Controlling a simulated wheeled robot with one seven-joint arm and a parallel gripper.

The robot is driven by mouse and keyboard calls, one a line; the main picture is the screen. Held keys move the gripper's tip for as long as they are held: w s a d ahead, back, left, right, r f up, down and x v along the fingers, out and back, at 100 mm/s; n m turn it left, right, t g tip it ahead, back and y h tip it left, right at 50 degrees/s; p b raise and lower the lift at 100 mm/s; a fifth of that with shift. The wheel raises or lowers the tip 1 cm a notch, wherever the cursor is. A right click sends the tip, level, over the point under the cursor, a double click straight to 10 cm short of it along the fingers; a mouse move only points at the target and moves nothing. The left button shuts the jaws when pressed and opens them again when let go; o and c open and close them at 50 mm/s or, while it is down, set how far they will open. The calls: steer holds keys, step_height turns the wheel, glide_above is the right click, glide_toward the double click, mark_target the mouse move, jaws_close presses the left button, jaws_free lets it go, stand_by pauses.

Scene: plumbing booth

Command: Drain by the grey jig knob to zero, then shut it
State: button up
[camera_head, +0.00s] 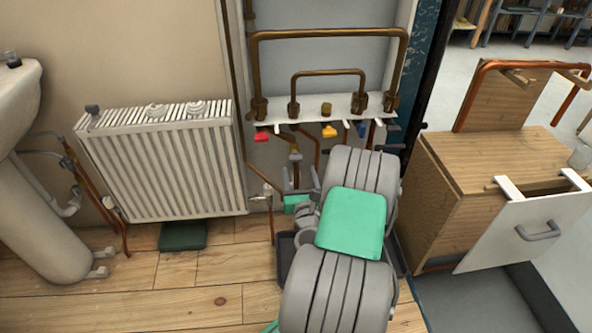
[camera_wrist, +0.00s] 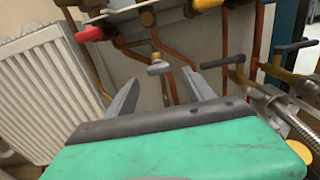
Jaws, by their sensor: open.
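A small pale grey-beige knob (camera_head: 295,156) sits on a copper pipe below the white manifold shelf. In the wrist view the knob (camera_wrist: 158,68) shows beyond and between my finger tips. I cannot tell for certain that it is the grey jig knob. My gripper (camera_head: 300,178) is open and empty, just below and in front of this knob. In the wrist view my gripper (camera_wrist: 163,82) has its two grey fingers spread, apart from the knob. No gauge reading can be made out.
Red (camera_head: 262,135), yellow (camera_head: 329,131) and blue (camera_head: 361,129) handles hang under the white shelf (camera_head: 300,108). Dark lever handles (camera_wrist: 296,47) and a threaded metal part (camera_wrist: 290,116) are close on the right. A radiator (camera_head: 165,165) stands left; a wooden cabinet (camera_head: 440,195) stands right.

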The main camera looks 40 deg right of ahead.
mark_target(296, 160)
steer(key=p+x, duration=0.2)
steer(key=x, duration=0.5)
steer(key=shift+w+r, duration=0.15)
steer(key=shift+w, duration=0.05)
jaws_close()
stand_by(0.4)
